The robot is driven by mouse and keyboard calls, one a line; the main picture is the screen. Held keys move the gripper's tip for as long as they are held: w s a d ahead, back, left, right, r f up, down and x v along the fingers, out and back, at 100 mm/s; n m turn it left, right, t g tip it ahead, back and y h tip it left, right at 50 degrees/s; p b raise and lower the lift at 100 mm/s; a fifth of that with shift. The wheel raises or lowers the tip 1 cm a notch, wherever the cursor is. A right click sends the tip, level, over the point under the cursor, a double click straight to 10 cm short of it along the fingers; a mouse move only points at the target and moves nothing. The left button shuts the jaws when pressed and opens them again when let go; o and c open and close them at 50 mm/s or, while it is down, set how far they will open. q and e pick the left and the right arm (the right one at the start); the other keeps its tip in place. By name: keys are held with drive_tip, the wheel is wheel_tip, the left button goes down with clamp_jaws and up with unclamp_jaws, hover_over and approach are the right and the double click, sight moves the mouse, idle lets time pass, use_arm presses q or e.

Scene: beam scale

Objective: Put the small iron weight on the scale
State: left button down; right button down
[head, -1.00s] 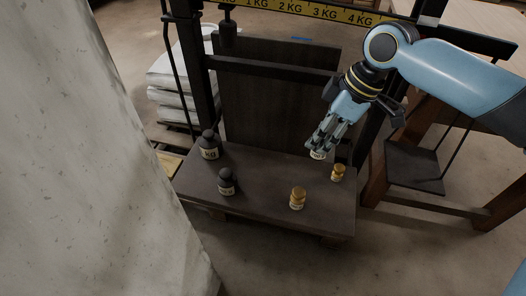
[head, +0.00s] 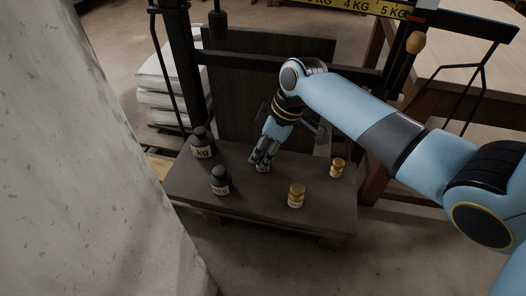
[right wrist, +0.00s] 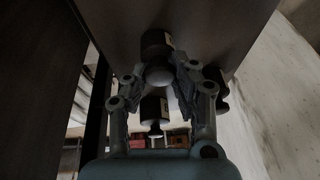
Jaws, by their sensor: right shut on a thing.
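My right gripper (head: 263,164) is shut on a small dark weight with a pale label, over the scale's wooden platform (head: 245,202). I take it as the small iron weight. The fingers cover most of it in the head view. In the right wrist view the dark weight (right wrist: 157,45) shows between the fingers, its knob toward the gripper. It is low over the platform; I cannot tell whether it touches. A large dark weight (head: 203,149) stands at the left, and a mid-sized dark one (head: 220,184) nearer. My left gripper is not in view.
Two brass weights, one at the front (head: 296,198) and one at the right (head: 338,169), stand on the platform. The scale's dark uprights and back board (head: 240,100) rise behind. A pale pillar (head: 90,170) fills the left. The platform's front left is clear.

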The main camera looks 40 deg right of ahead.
drive_tip(key=shift+r, duration=0.1)
drive_tip(key=c, duration=1.1)
unclamp_jaws()
drive_tip(key=p+v, duration=0.2)
drive_tip(key=v, duration=1)
drive_tip(key=shift+s+p, duration=0.1)
drive_tip(key=shift+p, duration=0.2)
